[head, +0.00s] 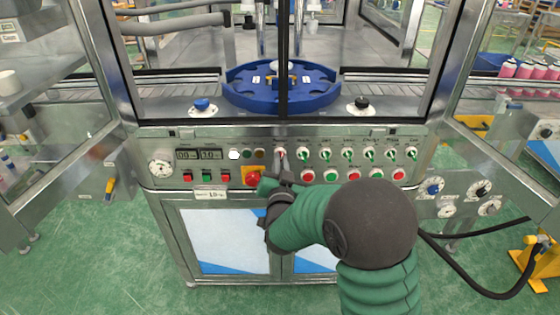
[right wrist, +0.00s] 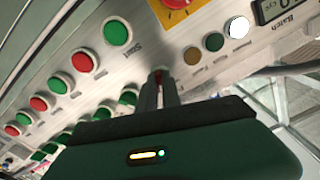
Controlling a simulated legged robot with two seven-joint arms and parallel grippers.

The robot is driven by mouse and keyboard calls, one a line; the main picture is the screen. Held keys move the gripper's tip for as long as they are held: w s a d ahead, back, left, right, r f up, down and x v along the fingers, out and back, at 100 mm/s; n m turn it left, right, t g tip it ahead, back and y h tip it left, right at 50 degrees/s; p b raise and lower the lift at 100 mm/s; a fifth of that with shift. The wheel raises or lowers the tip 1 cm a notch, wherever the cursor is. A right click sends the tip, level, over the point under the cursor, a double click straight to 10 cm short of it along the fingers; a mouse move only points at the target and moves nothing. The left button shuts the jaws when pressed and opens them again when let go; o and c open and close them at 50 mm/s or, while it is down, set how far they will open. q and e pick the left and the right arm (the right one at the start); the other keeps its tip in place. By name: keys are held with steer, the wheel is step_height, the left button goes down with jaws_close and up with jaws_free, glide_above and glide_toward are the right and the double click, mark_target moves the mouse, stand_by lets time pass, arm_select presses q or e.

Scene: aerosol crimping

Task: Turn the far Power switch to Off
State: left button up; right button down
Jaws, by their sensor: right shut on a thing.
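The Power switch (head: 281,153) is the leftmost rotary knob in the upper row on the machine's front panel, and it looks red. Its small label is too blurred to read. My right gripper (head: 281,164) reaches up to this knob from below, with its arm coming in from the lower right. In the right wrist view, the narrow fingers (right wrist: 159,78) are shut on the knob, with a bit of red showing between them. The fingers hide most of the knob, so its exact angle is hard to tell. My left gripper is not in view.
A red emergency stop (head: 253,178) on a yellow plate sits just left of my gripper. Green-pointer knobs (head: 325,155) continue to the right, above red and green push buttons (head: 331,177). A blue star wheel (head: 318,91) stands behind, between open glass doors.

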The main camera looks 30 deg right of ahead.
steer(key=n+p, duration=0.5)
steer(key=n, duration=0.5)
steer(key=shift+r, duration=0.1)
stand_by(0.3)
steer(key=c, duration=1.5)
jaws_free()
steer(key=shift+c, duration=0.2)
